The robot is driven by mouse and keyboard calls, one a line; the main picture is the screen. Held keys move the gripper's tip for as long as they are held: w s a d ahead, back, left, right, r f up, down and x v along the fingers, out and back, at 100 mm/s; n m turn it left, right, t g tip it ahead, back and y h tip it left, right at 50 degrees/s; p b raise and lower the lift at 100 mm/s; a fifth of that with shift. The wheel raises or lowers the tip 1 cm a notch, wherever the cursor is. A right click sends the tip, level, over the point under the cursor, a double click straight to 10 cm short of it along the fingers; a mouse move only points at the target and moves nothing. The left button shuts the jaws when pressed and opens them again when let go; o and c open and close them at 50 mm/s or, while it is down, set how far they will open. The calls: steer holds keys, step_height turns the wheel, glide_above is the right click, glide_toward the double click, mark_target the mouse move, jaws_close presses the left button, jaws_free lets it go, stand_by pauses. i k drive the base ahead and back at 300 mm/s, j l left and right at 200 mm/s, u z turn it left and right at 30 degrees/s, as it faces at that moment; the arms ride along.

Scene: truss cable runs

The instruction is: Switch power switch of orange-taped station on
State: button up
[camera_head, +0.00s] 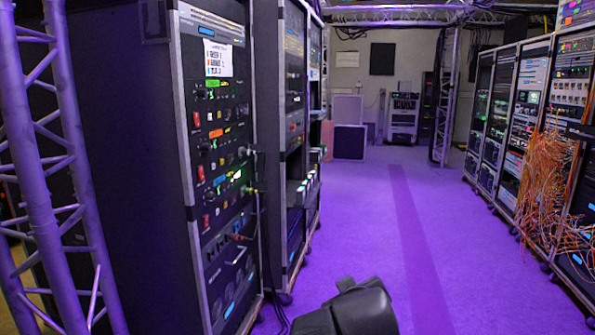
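A tall black rack (215,280) stands at the left, its front panel facing right and seen at a slant. Three red switches sit in a column near the panel's left side: an upper one (196,119), a middle one (200,173) and a lower one (205,220). An orange strip (215,133) lies just right of and below the upper switch. I cannot tell which way any switch is set. My gripper's fingers do not show; only a black part of my arm is at the bottom edge.
A white label sheet (218,59) is on the rack's upper panel. A purple-lit truss (45,190) stands at the far left. Cables hang beside the rack's right edge. More racks and tangled orange cables (548,180) line the right. The purple floor (375,225) between is clear.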

mark_target(202, 177)
steer(key=u, duration=0.85)
